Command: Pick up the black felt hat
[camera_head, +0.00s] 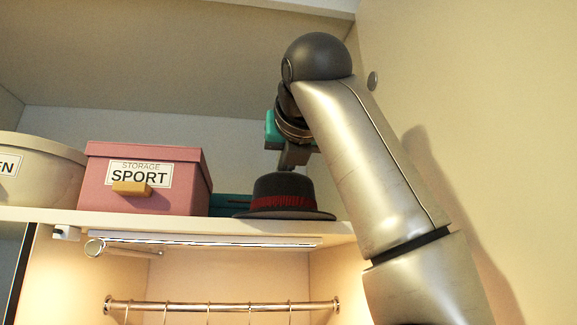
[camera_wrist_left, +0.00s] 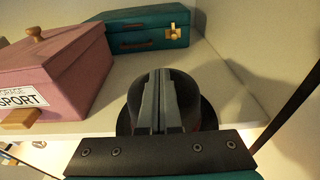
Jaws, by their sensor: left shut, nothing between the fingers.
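The black felt hat (camera_head: 283,188) with a dark red band sits upright on the upper shelf (camera_head: 330,228), close to its front edge. My left gripper (camera_head: 286,168) points down just above the hat's crown, shut and empty. In the left wrist view the shut fingers (camera_wrist_left: 160,74) lie in front of the hat (camera_wrist_left: 185,84) and hide the middle of its crown. I cannot tell whether the fingertips touch the felt. My right gripper is in neither view.
A pink storage box (camera_head: 190,165) marked SPORT stands left of the hat. A teal case (camera_head: 228,204) is behind, clearer in the left wrist view (camera_wrist_left: 148,32). A pale round bin (camera_head: 50,160) is at far left. A wall (camera_head: 500,120) is close on the right.

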